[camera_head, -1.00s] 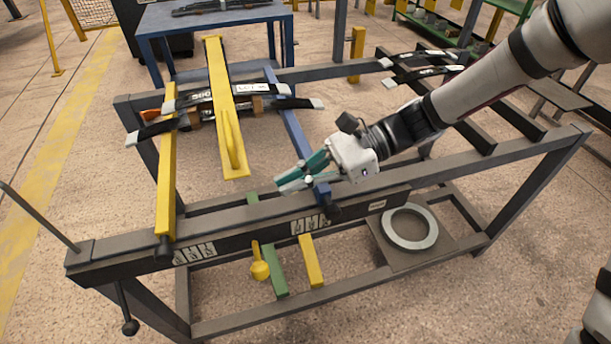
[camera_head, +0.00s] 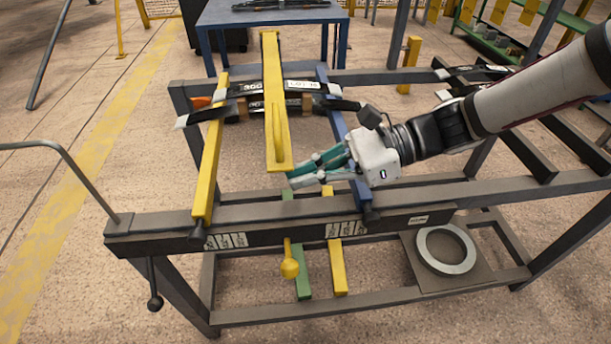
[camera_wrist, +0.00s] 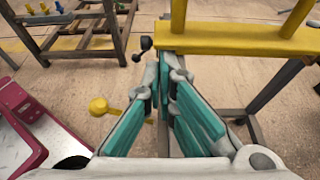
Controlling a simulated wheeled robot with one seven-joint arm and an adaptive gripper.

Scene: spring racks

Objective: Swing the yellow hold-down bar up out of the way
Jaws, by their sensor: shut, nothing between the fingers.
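The yellow hold-down bar (camera_head: 271,85) lies lengthwise across the dark leaf springs on the rack, with a raised yellow handle (camera_head: 281,138) at its near end. In the wrist view, a yellow bar (camera_wrist: 240,38), seemingly the same one, crosses the top right. My gripper (camera_head: 300,176), with teal fingers, is just right of the bar's near end and close to it; contact cannot be made out. The fingers are shut and empty. In the wrist view, the fingertips (camera_wrist: 166,72) point toward the area just below the yellow bar's left end.
The dark steel rack frame (camera_head: 480,195) surrounds the work. A yellow rail (camera_head: 210,150) and a blue rail (camera_head: 340,125) flank the bar. A yellow ball-ended lever (camera_head: 289,265) hangs at the front. A grey ring (camera_head: 446,249) lies on the lower shelf. A blue table (camera_head: 265,15) stands behind.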

